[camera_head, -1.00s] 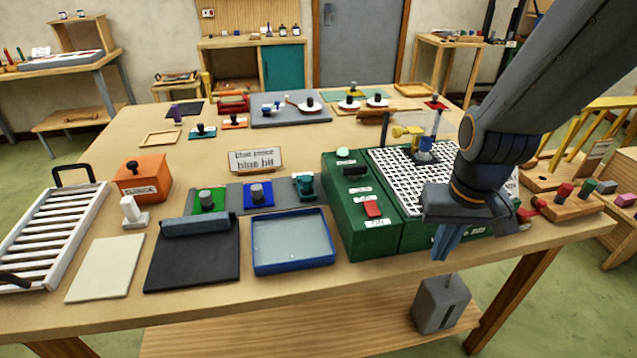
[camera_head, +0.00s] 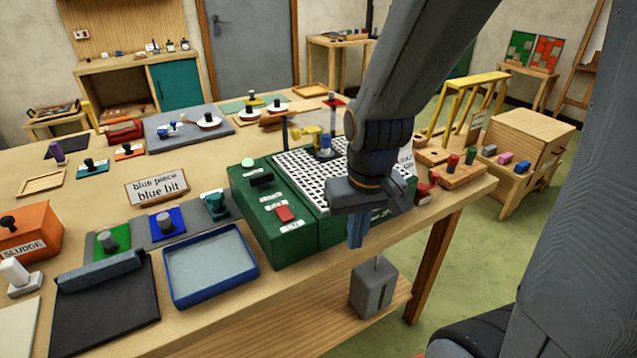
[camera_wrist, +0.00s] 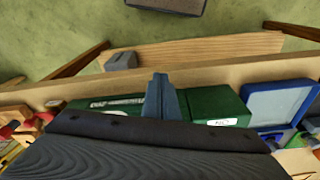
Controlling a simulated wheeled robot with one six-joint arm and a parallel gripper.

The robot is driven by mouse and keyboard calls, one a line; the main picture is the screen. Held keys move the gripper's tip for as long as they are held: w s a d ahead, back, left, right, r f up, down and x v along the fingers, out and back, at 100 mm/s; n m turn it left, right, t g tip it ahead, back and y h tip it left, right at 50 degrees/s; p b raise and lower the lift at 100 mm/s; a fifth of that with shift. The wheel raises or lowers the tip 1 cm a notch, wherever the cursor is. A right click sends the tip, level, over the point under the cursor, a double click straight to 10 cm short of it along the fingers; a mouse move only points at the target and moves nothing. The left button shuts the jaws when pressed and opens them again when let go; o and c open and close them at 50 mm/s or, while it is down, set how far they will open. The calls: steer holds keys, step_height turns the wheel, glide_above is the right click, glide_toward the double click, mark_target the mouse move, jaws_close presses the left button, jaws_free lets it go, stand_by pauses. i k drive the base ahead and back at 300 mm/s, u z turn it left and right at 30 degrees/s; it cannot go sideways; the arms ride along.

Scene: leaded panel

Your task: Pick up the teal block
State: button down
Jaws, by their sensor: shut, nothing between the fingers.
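The clearest teal thing is a small teal piece (camera_head: 215,205) on the grey mat at the right end of a row, beside the green box. A flatter teal piece with a black knob (camera_head: 93,168) lies further back left. I cannot tell for certain which is the teal block. My gripper (camera_head: 355,242) points down in front of the green box, off the table's front edge. It is shut and empty, well to the right of both teal pieces. In the wrist view its closed fingers (camera_wrist: 160,82) show against the green box; no teal piece is clear there.
The green box with a white grid (camera_head: 262,225) stands behind my gripper. A blue tray (camera_head: 208,265) and a black pad (camera_head: 105,300) lie to its left. A grey weight (camera_head: 373,288) is below, by the lower shelf. A wooden stand (camera_head: 525,145) with coloured blocks is at right.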

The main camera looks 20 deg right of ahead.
mark_target(218, 210)
steer(key=z, duration=1.65)
steer(key=k, duration=0.85)
steer(key=u, duration=1.3)
steer(key=i, duration=0.5)
steer(key=u, duration=0.05)
